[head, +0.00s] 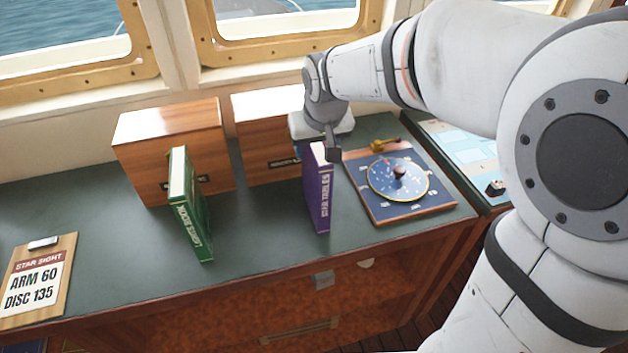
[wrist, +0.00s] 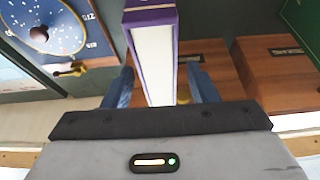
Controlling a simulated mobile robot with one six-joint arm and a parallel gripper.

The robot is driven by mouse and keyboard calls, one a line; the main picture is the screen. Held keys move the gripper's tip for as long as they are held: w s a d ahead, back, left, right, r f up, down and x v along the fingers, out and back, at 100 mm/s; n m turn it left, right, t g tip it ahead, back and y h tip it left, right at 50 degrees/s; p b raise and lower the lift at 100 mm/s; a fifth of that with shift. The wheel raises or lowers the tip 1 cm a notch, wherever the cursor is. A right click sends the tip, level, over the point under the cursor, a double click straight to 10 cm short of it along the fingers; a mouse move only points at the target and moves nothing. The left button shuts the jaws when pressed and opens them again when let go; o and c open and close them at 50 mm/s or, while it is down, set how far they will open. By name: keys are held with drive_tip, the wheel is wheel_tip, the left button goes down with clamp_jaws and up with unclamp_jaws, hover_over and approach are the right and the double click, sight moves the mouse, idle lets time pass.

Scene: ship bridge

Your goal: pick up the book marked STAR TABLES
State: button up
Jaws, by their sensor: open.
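The purple book marked STAR TABLES (head: 319,195) stands upright on the green counter top, its spine facing the head camera. In the wrist view the book (wrist: 152,50) shows its purple cover edges and pale page block, reaching down between my two fingers. My gripper (head: 326,147) is at the upper part of the book, pointing down. In the wrist view my gripper (wrist: 161,90) is open, one finger on each side of the book, with a visible gap at each side. In the head view only one finger shows clearly.
A green LIGHTS BOOK (head: 187,205) stands to the left, before a wooden box (head: 170,135). Another wooden box (head: 262,115) is behind the purple book. A blue star disc board (head: 400,185) lies close to its right. A STAR SIGHT card (head: 38,280) lies far left.

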drive_tip(key=shift+c, duration=0.4)
drive_tip(key=shift+f, duration=0.1)
clamp_jaws()
idle(0.6)
